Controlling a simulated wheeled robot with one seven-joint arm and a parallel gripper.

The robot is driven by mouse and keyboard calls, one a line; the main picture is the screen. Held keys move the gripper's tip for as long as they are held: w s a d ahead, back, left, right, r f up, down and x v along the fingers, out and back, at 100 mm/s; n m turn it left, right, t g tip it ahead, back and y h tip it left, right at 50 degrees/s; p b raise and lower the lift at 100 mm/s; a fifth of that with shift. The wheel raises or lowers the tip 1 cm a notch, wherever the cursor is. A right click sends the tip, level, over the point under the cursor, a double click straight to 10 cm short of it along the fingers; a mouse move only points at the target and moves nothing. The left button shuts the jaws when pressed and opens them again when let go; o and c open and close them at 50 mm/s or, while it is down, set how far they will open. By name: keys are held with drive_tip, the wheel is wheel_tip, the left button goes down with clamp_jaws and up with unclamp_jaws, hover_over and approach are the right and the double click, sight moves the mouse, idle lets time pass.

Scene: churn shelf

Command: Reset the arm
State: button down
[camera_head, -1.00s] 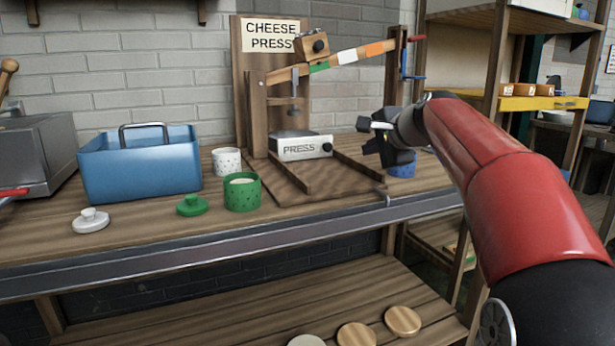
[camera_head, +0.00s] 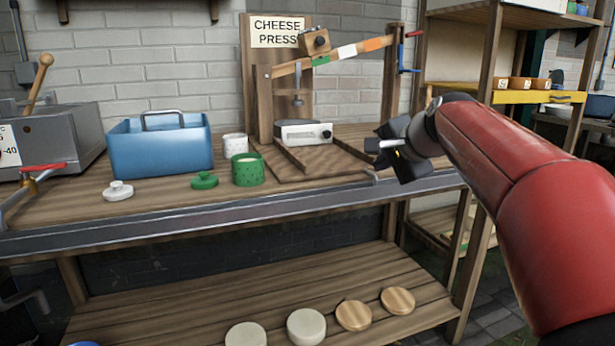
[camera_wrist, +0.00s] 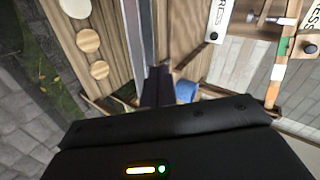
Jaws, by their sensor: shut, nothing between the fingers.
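My gripper (camera_head: 380,146) is at the right end of the bench, in front of the cheese press (camera_head: 300,75), with my red arm reaching in from the right. It is shut and holds nothing. In the wrist view its closed fingers (camera_wrist: 157,85) point along the bench's metal front edge. A blue round thing (camera_wrist: 187,92) shows just beyond the fingers in the wrist view; in the head view my gripper hides it.
On the bench (camera_head: 110,222) stand a blue basket (camera_head: 160,150), a green pot (camera_head: 247,174), a white pot (camera_head: 234,146), a green lid (camera_head: 204,181) and a white lid (camera_head: 118,191). Several round discs lie on the lower shelf (camera_head: 240,290). A shelf rack (camera_head: 487,95) stands right.

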drive_tip(key=s+f+n+g+h, duration=0.1)
drive_tip(key=s+f+n, duration=0.3)
drive_tip(key=s+f, duration=0.3)
drive_tip(key=s+f+n+g+h, duration=0.1)
drive_tip(key=s+f+n, duration=0.3)
drive_tip(key=s+f, duration=0.4)
drive_tip(key=s+f+n+g+h, duration=0.1)
drive_tip(key=s+f+n+g, duration=0.2)
drive_tip(key=s+f, duration=0.5)
drive_tip(key=s, duration=0.9)
drive_tip(key=shift+s+d+f+n+h, duration=0.2)
drive_tip(key=shift+s+n+h, duration=0.1)
drive_tip(key=shift+n, duration=0.1)
